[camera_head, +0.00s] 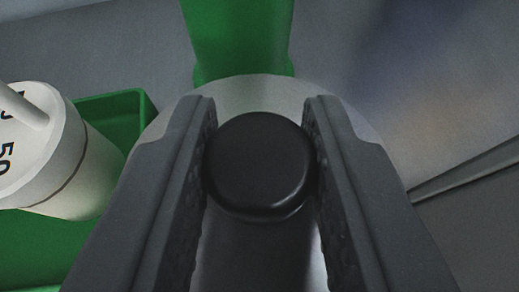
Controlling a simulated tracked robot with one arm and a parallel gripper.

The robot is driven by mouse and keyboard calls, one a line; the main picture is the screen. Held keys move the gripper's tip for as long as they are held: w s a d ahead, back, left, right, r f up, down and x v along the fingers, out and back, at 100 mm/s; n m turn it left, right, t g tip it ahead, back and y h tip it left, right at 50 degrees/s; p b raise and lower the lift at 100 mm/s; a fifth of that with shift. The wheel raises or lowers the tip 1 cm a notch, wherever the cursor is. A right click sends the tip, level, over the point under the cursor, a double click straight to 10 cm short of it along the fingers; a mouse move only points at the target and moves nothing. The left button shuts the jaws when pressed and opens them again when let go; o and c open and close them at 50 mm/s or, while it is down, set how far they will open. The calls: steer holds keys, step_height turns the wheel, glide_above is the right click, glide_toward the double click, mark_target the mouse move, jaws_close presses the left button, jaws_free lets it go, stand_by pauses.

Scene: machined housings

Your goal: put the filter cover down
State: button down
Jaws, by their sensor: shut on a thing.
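My gripper (260,112) is shut on a black round knob (260,165), with one finger against each side. Behind and around the knob a pale grey round surface (250,92) shows, partly hidden by the fingers. It appears to be the filter cover, with the knob as its handle. I cannot tell whether the cover touches anything below it.
A green upright part (238,40) stands just beyond the cover. At left, a white cylinder (80,175) with "50" on its top stands by a green holder (112,108). A thin grey edge (465,172) runs along the right. Grey surface lies at upper right.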

steer(key=c, duration=1.1)
jaws_free()
steer(key=shift+f, duration=0.1)
steer(key=shift+c, duration=0.2)
steer(key=a+v, duration=0.1)
steer(key=v, duration=1.1)
steer(key=shift+d, duration=0.45)
